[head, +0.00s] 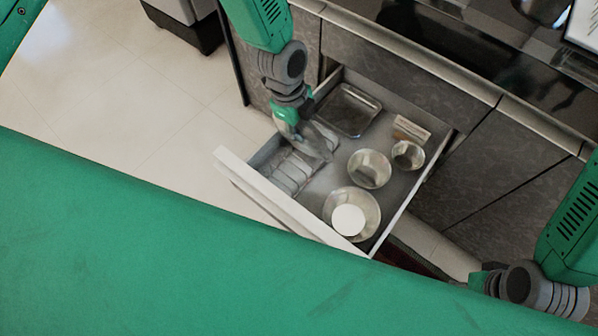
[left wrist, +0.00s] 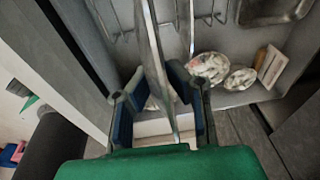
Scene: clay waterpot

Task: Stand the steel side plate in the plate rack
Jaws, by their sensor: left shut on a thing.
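The steel side plate (left wrist: 158,75) shows nearly edge-on in the left wrist view, between the fingers of my left gripper (left wrist: 160,105). The gripper is shut on it. In the head view my left gripper (head: 305,140) is inside the open drawer, with the plate (head: 322,142) blurred and steeply tilted or upright. The plate rack (head: 290,173) lies along the drawer's left part, close below the gripper. Wire parts of the rack (left wrist: 116,30) show beside the plate in the left wrist view. Whether plate and rack touch is unclear. Only part of my right gripper (head: 479,281) shows; its fingers are hidden.
The drawer (head: 300,222) also holds a steel tray (head: 348,110), a bowl (head: 369,168), a smaller bowl (head: 408,155), a small box (head: 411,130) and a large bowl (head: 370,205) with a white round thing (head: 349,220). The drawer walls stand close around the gripper.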

